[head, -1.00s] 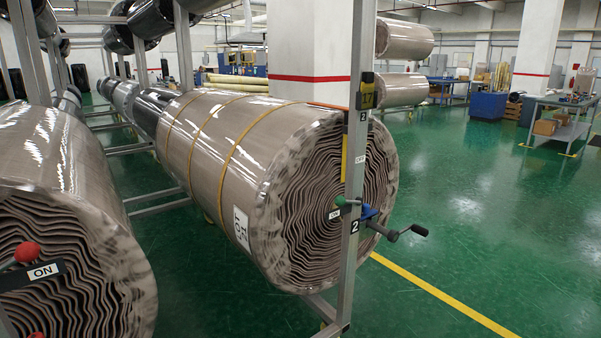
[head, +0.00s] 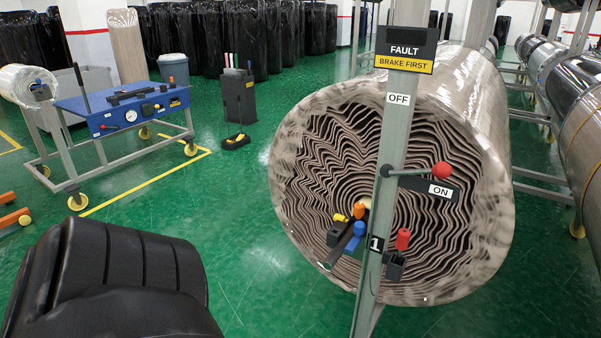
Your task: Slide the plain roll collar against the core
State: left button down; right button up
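A large roll (head: 300,165) wrapped in clear film lies on a rack with its wavy layered end facing me. A grey upright (head: 405,155) marked 1 stands in front of it and hides part of the core. Small yellow, orange, blue, red and black fittings (head: 357,231) sit around the core by the upright. I cannot tell which of them is the plain collar, or whether it touches the core. A lever with a red knob (head: 441,170) reaches right, by the ON label. Neither of my grippers is in view.
A blue-topped cart (head: 125,108) with a gauge and handle stands at left on yellow casters. A dark bin (head: 238,101) and a black pedal unit (head: 235,141) are on the green floor behind. More rolls (head: 585,125) lie in racks at right.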

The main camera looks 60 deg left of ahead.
aim_at(341, 218)
jog(key=u, duration=1.5)
jog(key=k, duration=0.65)
jog(key=z, duration=0.55)
jog(key=i, duration=1.4)
jog(key=u, duration=0.6)
jog(key=i, duration=0.5)
jog(key=z, duration=0.05)
